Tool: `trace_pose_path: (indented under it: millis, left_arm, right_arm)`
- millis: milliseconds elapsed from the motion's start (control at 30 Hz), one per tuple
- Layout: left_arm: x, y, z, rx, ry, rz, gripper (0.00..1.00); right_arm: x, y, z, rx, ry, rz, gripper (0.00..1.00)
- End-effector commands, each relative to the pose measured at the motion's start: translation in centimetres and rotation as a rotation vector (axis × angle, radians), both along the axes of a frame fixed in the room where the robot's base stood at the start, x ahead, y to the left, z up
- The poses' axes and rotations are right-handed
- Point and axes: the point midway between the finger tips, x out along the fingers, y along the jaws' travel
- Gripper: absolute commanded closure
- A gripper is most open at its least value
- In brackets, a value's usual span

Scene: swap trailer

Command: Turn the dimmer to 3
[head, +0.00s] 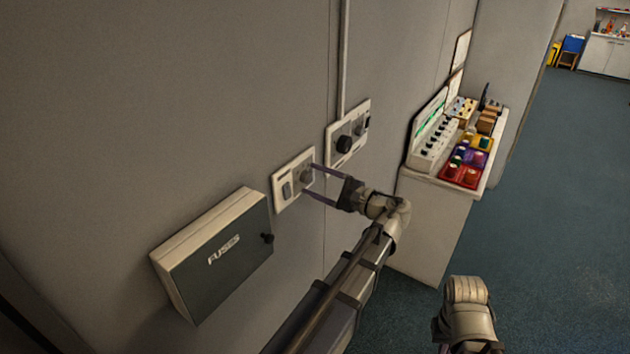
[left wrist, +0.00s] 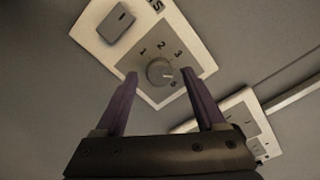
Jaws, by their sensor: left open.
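The dimmer is a round grey knob (left wrist: 160,72) on a square grey dial face, with the figures 1, 2 and 3 around it and another mark at its lower right that is hard to read. A pale pointer line on the knob points right, below the 3. The dimmer sits on a white wall plate (head: 281,190) beside a rocker switch (left wrist: 118,22). My left gripper (head: 309,179) is open, its purple fingers on either side of the knob in the left wrist view (left wrist: 161,72). I cannot tell whether they touch it.
A grey fuse box (head: 225,250) juts out at the left. A counter (head: 437,205) with a panel and coloured trays stands further right. The floor at right is clear.

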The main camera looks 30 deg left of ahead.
Motion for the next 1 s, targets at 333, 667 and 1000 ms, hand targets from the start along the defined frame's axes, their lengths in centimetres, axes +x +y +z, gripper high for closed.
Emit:
trace_pose_path:
  millis: [333,667,1000]
  left_arm:
    - [0.05,0.53,-0.01,0.0,0.0,0.0,0.28]
    - [0.04,0.51,-0.01,0.0,0.0,0.0,0.62]
    - [0.03,0.5,-0.03,-0.001,0.0,0.0,1.0]
  right_arm:
    - [0.0,0.0,0.0,0.0,0.0,0.0,1.0]
    - [0.0,0.0,0.0,0.0,0.0,0.0,1.0]
    - [0.0,0.0,0.0,0.0,0.0,0.0,1.0]
